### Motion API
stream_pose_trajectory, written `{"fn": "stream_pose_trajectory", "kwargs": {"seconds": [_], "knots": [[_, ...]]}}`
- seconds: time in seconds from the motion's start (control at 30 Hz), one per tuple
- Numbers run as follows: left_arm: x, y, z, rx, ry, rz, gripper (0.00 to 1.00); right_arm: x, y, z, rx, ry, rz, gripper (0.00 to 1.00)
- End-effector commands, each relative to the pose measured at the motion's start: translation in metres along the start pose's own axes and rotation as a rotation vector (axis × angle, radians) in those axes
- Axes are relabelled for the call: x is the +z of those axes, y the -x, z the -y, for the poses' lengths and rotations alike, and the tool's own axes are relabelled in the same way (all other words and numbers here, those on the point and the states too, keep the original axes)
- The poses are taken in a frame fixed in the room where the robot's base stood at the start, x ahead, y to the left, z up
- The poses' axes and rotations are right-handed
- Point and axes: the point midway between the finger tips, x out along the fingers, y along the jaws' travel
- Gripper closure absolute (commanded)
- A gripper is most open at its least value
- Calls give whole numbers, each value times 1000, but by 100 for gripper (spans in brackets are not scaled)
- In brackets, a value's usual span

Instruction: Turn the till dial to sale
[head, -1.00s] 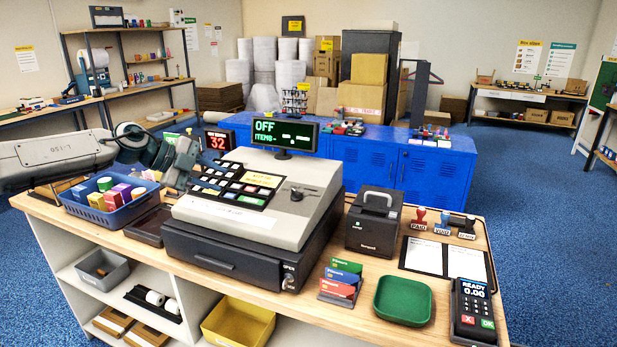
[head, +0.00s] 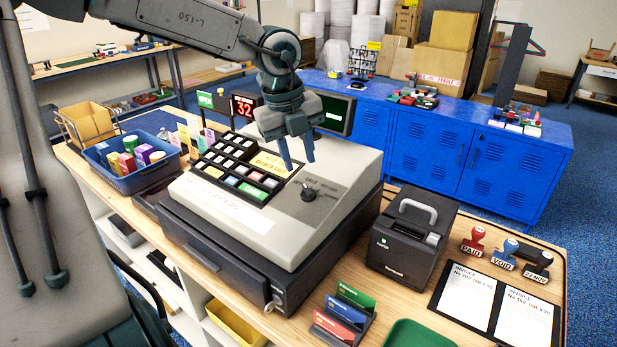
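The till (head: 280,225) stands on the wooden counter, with a grey top and a dark drawer base. Its dial (head: 308,192) is a small dark knob on the sloped grey top, right of the keys, with small marks around it that I cannot read. My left gripper (head: 297,165) is above and slightly behind the dial in the picture, pointing down. Its two fingers are apart with nothing between them, and they do not appear to touch the dial. The till display (head: 338,114) is partly hidden behind the gripper, and its text cannot be read. My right gripper is not in view.
A black receipt printer (head: 408,240) stands right of the till. A blue basket (head: 135,178) of small boxes is at the left. Stamps, an invoice clipboard (head: 495,305), a card holder (head: 343,318) and a green tray (head: 418,335) occupy the right of the counter.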

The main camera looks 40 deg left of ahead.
Motion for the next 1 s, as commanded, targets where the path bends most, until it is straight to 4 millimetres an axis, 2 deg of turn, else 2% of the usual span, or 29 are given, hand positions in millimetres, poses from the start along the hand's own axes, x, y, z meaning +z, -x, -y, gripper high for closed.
{"fn": "stream_pose_trajectory", "kwargs": {"seconds": [0.2,0.4,0.6,0.83,0.87,1.0], "knots": [[-1,-40,0,3,-1,-4,69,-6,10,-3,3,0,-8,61],[0,-62,0,0,1,-3,69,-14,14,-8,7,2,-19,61],[0,-70,0,-2,1,-2,69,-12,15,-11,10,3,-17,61],[0,-71,0,-3,0,-2,69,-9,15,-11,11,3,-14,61],[0,-71,0,-3,0,-2,73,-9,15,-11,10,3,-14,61],[0,-71,0,-2,0,-2,100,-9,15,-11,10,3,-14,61]]}}
